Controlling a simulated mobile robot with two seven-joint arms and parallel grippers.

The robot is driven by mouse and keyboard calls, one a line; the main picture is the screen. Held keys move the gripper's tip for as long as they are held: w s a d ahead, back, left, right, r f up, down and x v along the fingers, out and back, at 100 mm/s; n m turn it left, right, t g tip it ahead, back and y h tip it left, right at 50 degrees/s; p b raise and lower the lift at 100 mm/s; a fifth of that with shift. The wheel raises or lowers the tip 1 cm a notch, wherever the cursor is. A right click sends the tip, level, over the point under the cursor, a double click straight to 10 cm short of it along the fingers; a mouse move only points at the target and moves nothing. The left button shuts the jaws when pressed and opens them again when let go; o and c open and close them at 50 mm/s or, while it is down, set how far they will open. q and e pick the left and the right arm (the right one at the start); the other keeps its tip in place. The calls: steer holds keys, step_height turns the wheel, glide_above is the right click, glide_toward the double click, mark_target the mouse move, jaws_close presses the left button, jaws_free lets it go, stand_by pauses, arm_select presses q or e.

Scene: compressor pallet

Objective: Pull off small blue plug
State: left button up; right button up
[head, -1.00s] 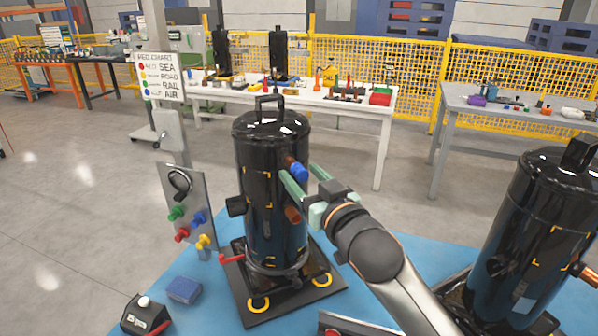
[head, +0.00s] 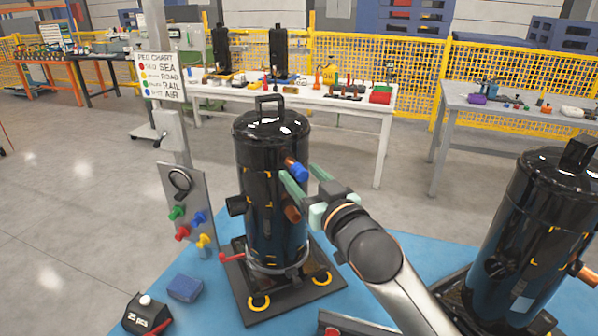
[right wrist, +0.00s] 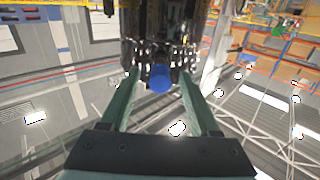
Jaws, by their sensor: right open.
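The small blue plug (head: 299,172) caps a copper stub on the upper right side of the near black compressor (head: 270,150). In the right wrist view the blue plug (right wrist: 160,78) lies between the two green fingers, seen end-on, with the compressor (right wrist: 158,25) behind it. My right gripper (head: 304,174) is open, its fingers pointing toward the compressor at the plug's height. I see a gap between each finger and the plug in the right wrist view. My left gripper is not in view.
A peg board (head: 188,205) with coloured pegs stands left of the compressor. A second black compressor (head: 535,235) stands at the right on the blue pallet (head: 385,262). A bare copper stub (head: 292,214) sits below the plug. A white table (head: 340,106) stands behind.

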mark_target(304, 177)
steer(key=shift+p, duration=0.35)
jaws_close()
stand_by(0.5)
steer(key=shift+s, duration=0.1)
stand_by(1.0)
steer(key=shift+p+v, duration=0.95)
steer(key=shift+v, duration=1.8)
steer(key=shift+s+d, duration=0.1)
